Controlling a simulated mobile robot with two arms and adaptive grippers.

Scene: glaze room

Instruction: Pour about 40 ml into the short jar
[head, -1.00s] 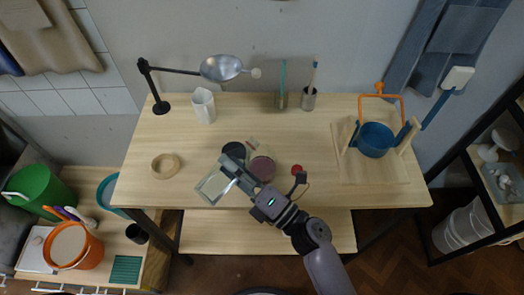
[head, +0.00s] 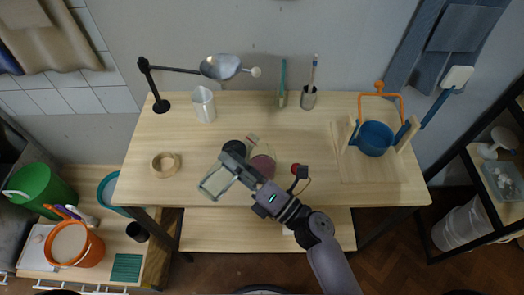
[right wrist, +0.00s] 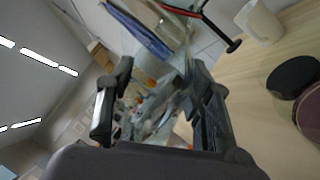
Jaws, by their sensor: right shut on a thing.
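My right gripper (head: 232,172) is shut on a clear, see-through vessel (head: 214,184), held tilted above the front middle of the table. The vessel shows blurred between the fingers in the right wrist view (right wrist: 155,112); its liquid level cannot be read. A dark round jar or lid (head: 233,147) stands just behind the gripper, also in the right wrist view (right wrist: 293,76). A purplish round jar (head: 263,165) stands to its right, partly hidden by my gripper. I cannot tell which of these is the short jar. No stream of liquid is visible. My left gripper is not in view.
A white pitcher (head: 204,104) and a lamp (head: 220,67) stand behind. A tape roll (head: 165,165) lies left, a small red thing (head: 296,169) right. The table's (head: 300,130) middle back is clear.

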